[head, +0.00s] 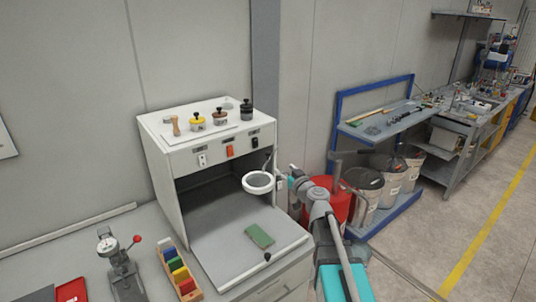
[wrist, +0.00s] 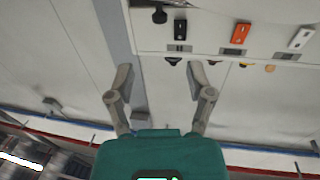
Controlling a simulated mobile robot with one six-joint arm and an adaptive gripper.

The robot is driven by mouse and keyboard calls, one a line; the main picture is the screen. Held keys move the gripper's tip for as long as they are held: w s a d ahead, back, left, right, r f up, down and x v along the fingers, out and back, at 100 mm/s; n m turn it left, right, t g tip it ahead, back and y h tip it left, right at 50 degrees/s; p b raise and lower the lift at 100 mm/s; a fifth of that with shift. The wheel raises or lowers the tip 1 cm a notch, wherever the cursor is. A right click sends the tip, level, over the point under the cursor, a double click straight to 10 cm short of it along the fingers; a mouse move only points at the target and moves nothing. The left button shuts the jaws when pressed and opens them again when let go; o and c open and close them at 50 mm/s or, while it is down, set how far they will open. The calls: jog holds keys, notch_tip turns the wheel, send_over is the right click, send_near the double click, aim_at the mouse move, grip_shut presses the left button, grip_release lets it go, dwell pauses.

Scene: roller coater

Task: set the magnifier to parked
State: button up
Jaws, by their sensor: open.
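The magnifier is a white ring (head: 258,182) on a thin dark arm. In the head view it hangs in front of the open white cabinet (head: 157,170), near its right side, above the tray floor. I cannot make out the magnifier in the wrist view. My gripper (head: 281,183) is just right of the ring in the head view, beside the cabinet's right edge; whether it touches the magnifier's arm cannot be told. In the wrist view my gripper (wrist: 160,82) is open, with nothing seen between its fingers.
The cabinet front has a white, an orange (head: 230,152) and a black switch; several knobbed pots (head: 220,117) stand on top. A green block (head: 260,236) lies on the cabinet floor. A dial gauge stand (head: 119,262) and colour rack (head: 178,270) stand left. A red bucket (head: 335,205) is behind my arm.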

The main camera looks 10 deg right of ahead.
aim_at(270, 154)
jog(key=x, duration=1.3)
jog(key=shift+w+a, duration=0.1)
jog(key=shift+w, duration=0.2)
grip_shut()
